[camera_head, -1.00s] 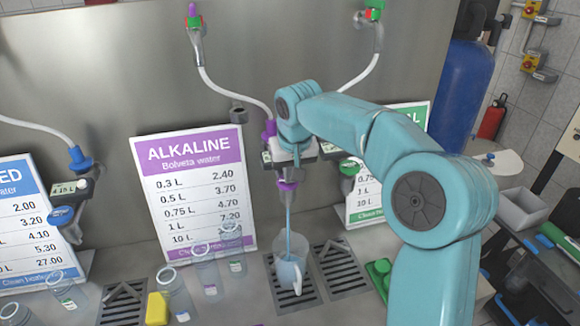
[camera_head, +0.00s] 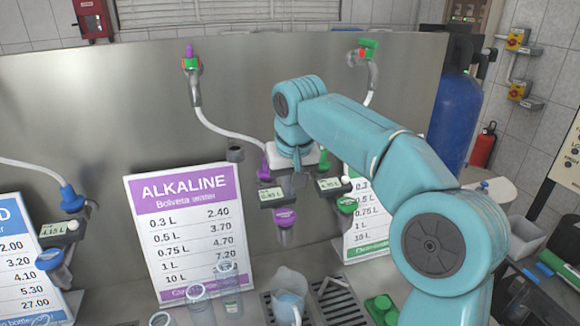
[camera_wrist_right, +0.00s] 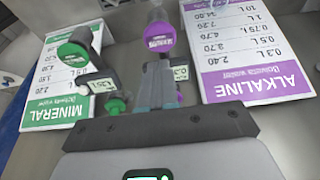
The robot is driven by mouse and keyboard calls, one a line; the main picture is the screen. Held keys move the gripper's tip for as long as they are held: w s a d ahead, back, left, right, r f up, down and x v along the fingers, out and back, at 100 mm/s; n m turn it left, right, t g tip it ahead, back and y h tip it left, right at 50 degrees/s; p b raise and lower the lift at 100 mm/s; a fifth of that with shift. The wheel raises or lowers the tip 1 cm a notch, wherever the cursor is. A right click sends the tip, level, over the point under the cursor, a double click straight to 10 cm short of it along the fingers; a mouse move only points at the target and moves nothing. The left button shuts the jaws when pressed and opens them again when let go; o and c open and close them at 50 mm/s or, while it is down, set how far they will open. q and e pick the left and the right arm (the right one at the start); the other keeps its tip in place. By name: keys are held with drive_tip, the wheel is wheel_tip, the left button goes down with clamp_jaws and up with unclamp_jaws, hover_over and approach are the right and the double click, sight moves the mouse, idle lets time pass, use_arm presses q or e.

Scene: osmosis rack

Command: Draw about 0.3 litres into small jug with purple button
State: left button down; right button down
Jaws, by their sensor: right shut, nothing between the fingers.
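The purple-labelled tap (camera_head: 285,218) is on the steel panel, with a small display (camera_head: 271,196) above it. In the right wrist view the purple tap (camera_wrist_right: 158,36) is at the top and the display (camera_wrist_right: 181,73) seems to start with 0.3. The small clear jug (camera_head: 289,295) stands upright below the tap with water in it. No stream shows between tap and jug. My right gripper (camera_head: 298,182) is shut and empty, close to the purple tap unit; its fingers (camera_wrist_right: 156,85) show beside the display. Whether it touches the purple button is hidden. My left gripper is out of view.
The purple alkaline price board (camera_head: 190,235) stands left of the tap. The green tap (camera_head: 347,205) and its board (camera_head: 368,240) are close on the right. Clear containers (camera_head: 228,290) stand left of the jug. A drain grate (camera_head: 340,300) is right of it.

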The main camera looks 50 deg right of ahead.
drive_tip(key=v, duration=0.5)
drive_tip(key=shift+s+r, duration=0.3)
drive_tip(key=shift+w+f, duration=0.1)
drive_tip(key=shift+w, duration=0.1)
drive_tip(key=shift+s, duration=0.1)
